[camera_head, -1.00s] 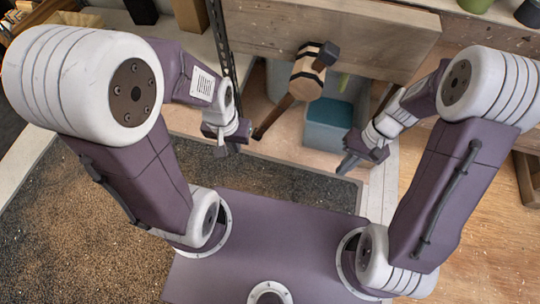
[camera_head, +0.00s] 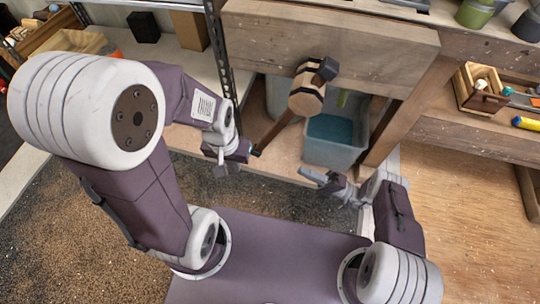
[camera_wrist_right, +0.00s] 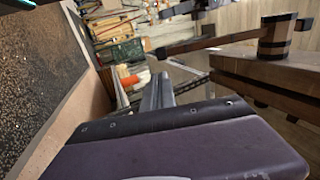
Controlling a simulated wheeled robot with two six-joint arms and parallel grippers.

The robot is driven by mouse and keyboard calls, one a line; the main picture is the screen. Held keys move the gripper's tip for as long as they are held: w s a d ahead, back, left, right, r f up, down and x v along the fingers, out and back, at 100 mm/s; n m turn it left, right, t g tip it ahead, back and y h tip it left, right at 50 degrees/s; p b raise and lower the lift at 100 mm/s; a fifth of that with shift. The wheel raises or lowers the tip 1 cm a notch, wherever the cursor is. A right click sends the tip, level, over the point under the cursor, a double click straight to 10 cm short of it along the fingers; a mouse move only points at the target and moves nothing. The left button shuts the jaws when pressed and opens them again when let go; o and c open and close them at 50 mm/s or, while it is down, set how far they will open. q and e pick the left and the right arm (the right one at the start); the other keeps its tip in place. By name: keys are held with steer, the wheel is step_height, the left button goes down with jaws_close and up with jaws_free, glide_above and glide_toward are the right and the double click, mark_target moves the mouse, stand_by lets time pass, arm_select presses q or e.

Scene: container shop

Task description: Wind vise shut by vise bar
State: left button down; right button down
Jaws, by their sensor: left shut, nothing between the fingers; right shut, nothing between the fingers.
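The vise's octagonal wooden hub (camera_head: 304,97) with black bands stands out from the thick wooden front board (camera_head: 335,48) in the head view. The vise bar (camera_head: 279,130) runs through it, slanting from a dark upper-right end to a dark lower-left end. My left gripper (camera_head: 221,169) is shut beside the lower-left end; whether it touches is unclear. My right gripper (camera_head: 312,177) is shut and empty, below and apart from the bar. In the right wrist view the bar (camera_wrist_right: 222,40) and hub (camera_wrist_right: 276,37) lie beyond the right gripper's fingers (camera_wrist_right: 158,92).
A teal-lined bin (camera_head: 333,140) stands under the bench, behind the bar. A black perforated post (camera_head: 219,55) rises left of the board. A shelf at right holds a wooden box (camera_head: 481,88) and a yellow item (camera_head: 527,123). Open floor (camera_head: 70,215) lies at lower left.

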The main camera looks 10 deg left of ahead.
steer(key=b+x, duration=0.2)
steer(key=x, duration=1.1)
steer(key=shift+a, duration=0.4)
steer(key=shift+a, duration=0.1)
